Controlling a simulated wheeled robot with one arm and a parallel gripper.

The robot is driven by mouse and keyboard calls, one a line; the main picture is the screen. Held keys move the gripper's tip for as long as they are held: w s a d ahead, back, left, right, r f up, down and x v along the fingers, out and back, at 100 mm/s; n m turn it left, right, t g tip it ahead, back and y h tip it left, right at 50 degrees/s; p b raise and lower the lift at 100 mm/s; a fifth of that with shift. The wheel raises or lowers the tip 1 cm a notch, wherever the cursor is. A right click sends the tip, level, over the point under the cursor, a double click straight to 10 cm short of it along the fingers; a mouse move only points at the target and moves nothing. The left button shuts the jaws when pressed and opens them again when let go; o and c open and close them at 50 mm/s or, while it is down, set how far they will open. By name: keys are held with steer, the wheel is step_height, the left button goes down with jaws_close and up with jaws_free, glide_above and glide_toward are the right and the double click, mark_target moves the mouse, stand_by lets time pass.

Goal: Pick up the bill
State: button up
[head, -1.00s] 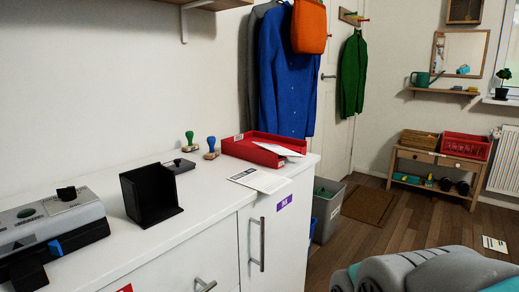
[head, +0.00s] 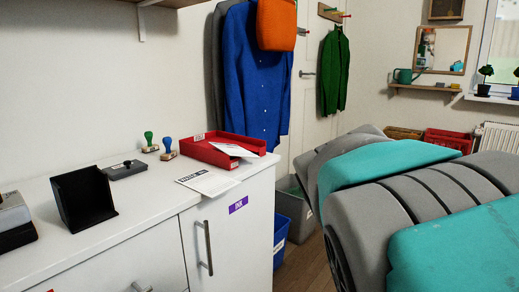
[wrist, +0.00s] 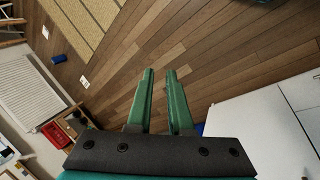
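A white sheet with a dark printed heading (head: 208,182) lies flat on the white cabinet top near its front edge. Another white sheet (head: 233,150) rests tilted over the rim of the red tray (head: 212,158). I cannot read which one is the bill. My gripper (wrist: 160,75) shows in the wrist view with its two green fingers apart and nothing between them, over the wooden floor. In the head view my arm fills the right side and the gripper's fingers are not visible.
A black holder (head: 83,198), a stamp pad (head: 125,169) and two stamps (head: 167,149) stand on the cabinet top. A blue bin (head: 281,240) stands beside the cabinet. In the wrist view, a small white card (wrist: 84,81) lies on the floor (wrist: 215,60).

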steer(key=w+a+r+n+t+h, duration=0.25)
steer(key=w+r, duration=0.55)
steer(key=w, duration=0.4)
steer(key=n+t+h, duration=0.2)
steer(key=n+t, duration=0.4)
steer(key=t, duration=0.3)
glide_toward(239, 154)
steer(key=shift+y+p+x, duration=0.25)
steer(key=shift+p+x, duration=0.1)
steer(key=shift+x, duration=0.7)
steer(key=shift+p+x, duration=0.3)
steer(key=shift+x, duration=3.65)
steer(key=shift+s+d, duration=0.15)
steer(key=shift+s, duration=0.05)
steer(key=shift+c, duration=0.3)
jaws_close()
